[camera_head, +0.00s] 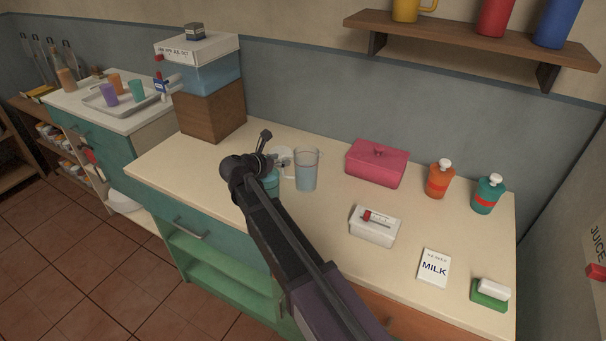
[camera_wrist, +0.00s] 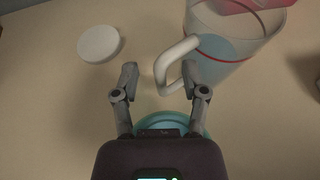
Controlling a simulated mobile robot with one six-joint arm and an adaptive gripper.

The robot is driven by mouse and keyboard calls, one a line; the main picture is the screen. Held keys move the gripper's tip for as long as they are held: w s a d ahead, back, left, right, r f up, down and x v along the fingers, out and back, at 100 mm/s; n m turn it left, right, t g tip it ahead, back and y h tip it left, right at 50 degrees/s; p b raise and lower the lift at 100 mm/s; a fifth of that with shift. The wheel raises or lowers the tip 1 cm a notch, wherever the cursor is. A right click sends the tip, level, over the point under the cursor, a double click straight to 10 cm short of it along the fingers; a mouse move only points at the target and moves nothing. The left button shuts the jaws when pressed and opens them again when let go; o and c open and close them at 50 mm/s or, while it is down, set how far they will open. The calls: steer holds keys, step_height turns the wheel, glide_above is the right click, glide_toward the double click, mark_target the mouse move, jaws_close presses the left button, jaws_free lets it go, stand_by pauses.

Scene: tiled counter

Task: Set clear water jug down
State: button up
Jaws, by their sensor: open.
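The clear water jug (camera_head: 306,172) stands upright on the counter, with bluish water inside and a red line round it. In the wrist view the jug (camera_wrist: 232,45) is at the upper right, its white handle (camera_wrist: 172,66) pointing toward my gripper. My gripper (camera_wrist: 163,82) is open, its two fingers apart, with the handle just ahead of and near the right finger. I cannot tell whether they touch. In the head view my arm hides most of the gripper.
A round white lid (camera_wrist: 99,43) lies left of the jug. A teal round thing (camera_head: 270,183) sits under my gripper. A pink box (camera_head: 376,164), a white box (camera_head: 374,226) and orange (camera_head: 439,181) and teal (camera_head: 487,195) bottles stand to the right. The counter's left front is clear.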

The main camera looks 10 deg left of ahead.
steer(key=shift+w+d+f, duration=0.25)
steer(key=shift+w+d, duration=0.05)
steer(key=shift+w, duration=0.25)
jaws_close()
